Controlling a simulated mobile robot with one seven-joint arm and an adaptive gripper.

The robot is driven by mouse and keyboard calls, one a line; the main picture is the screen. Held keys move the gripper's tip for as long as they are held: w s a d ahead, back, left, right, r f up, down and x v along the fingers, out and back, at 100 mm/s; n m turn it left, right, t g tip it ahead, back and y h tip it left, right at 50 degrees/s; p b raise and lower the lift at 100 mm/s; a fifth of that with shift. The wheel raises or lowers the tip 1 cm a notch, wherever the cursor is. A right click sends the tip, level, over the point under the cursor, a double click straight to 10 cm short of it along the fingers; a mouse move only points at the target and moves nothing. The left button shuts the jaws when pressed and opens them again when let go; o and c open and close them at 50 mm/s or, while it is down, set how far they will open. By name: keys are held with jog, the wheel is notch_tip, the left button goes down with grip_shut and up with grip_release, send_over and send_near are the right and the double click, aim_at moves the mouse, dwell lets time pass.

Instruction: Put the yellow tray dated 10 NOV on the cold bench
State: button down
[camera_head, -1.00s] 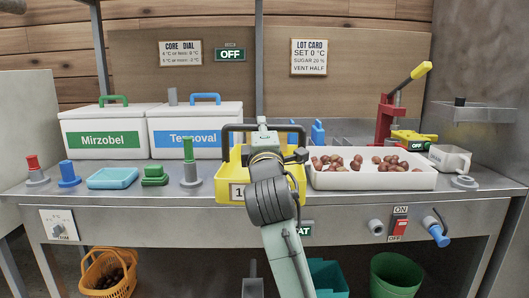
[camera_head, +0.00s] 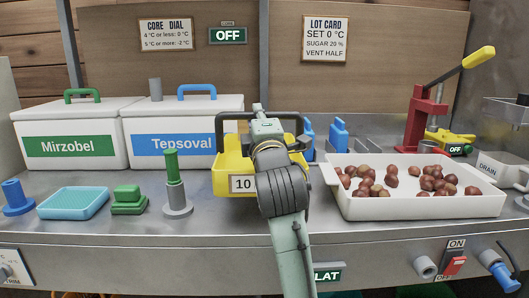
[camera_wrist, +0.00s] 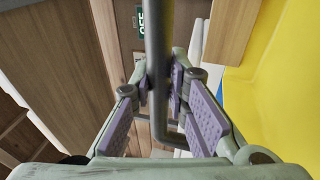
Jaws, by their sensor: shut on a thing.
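The yellow tray (camera_head: 228,176) is in the middle of the head view, over the steel bench (camera_head: 110,226). Its front label reads "10"; my arm hides the rest. A dark handle (camera_head: 224,122) arches over it. My gripper (camera_head: 262,126) is at the handle's top, shut on it. In the wrist view, the handle bar (camera_wrist: 157,60) runs between the purple-padded fingers (camera_wrist: 160,95), and the yellow tray (camera_wrist: 285,85) fills the right side. I cannot tell whether the tray's underside touches the bench.
A white tray of chestnuts (camera_head: 420,207) is close on the right. A green-topped post (camera_head: 173,180) stands close on the left. White boxes marked Mirzobel (camera_head: 70,115) and Tepsoval (camera_head: 180,106) stand behind left. Bare bench lies in front of the yellow tray.

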notch_tip(320, 180, down, 6)
jog(key=shift+f, duration=0.25)
jog(key=c, duration=1.6)
grip_release()
jog(key=shift+o, duration=0.2)
jog(key=shift+s, duration=0.1)
jog(key=b+v, duration=0.4)
jog(key=v, duration=0.7)
jog(key=shift+f, duration=0.2)
jog(key=shift+s+b, duration=0.4)
